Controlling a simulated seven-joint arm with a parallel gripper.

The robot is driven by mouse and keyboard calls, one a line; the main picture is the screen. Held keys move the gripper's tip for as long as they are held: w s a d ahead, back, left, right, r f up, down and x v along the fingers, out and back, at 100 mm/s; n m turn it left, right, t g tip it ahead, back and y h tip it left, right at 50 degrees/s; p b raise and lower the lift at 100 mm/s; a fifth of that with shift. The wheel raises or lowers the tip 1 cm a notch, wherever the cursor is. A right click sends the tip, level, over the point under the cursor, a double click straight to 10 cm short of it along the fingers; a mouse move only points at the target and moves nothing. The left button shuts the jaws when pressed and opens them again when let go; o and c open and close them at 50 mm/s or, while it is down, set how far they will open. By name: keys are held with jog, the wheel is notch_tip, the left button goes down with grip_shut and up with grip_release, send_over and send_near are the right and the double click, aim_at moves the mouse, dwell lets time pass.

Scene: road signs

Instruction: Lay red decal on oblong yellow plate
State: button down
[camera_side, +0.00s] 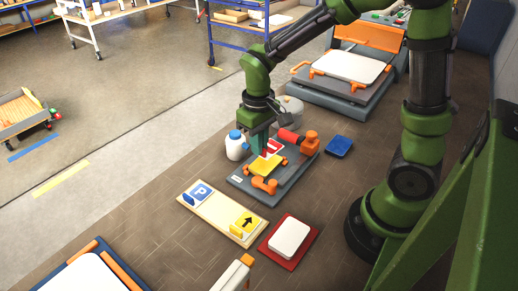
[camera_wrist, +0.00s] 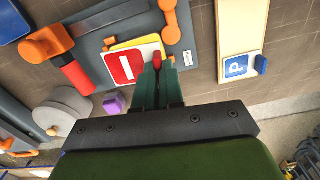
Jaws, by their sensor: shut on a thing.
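The red decal (camera_wrist: 124,67), a red square with a white bar on a white backing, is in the wrist view. It also shows in the side view (camera_side: 275,146), partly hidden by my gripper. My gripper (camera_wrist: 158,68) is shut on the decal's red knob at its edge. The yellow plate (camera_side: 264,165) lies on the grey fixture among orange clamps. In the wrist view the decal covers much of the yellow plate (camera_wrist: 136,43). I cannot tell whether the decal touches the plate or is held above it.
The grey fixture (camera_side: 247,185) carries an orange roller with a red handle (camera_side: 290,135). A white bottle (camera_side: 235,149) stands to its left. A board (camera_side: 216,212) with a blue P sign and a yellow arrow sign lies in front. A red tray (camera_side: 271,249) holds a white plate.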

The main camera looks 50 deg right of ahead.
jog(key=shift+w+r+n, duration=0.2)
jog(key=shift+w+n, duration=0.4)
jog(key=shift+f, duration=3)
jog(key=shift+f, duration=0.25)
jog(key=c, duration=0.5)
grip_release()
jog(key=shift+r, duration=3.5)
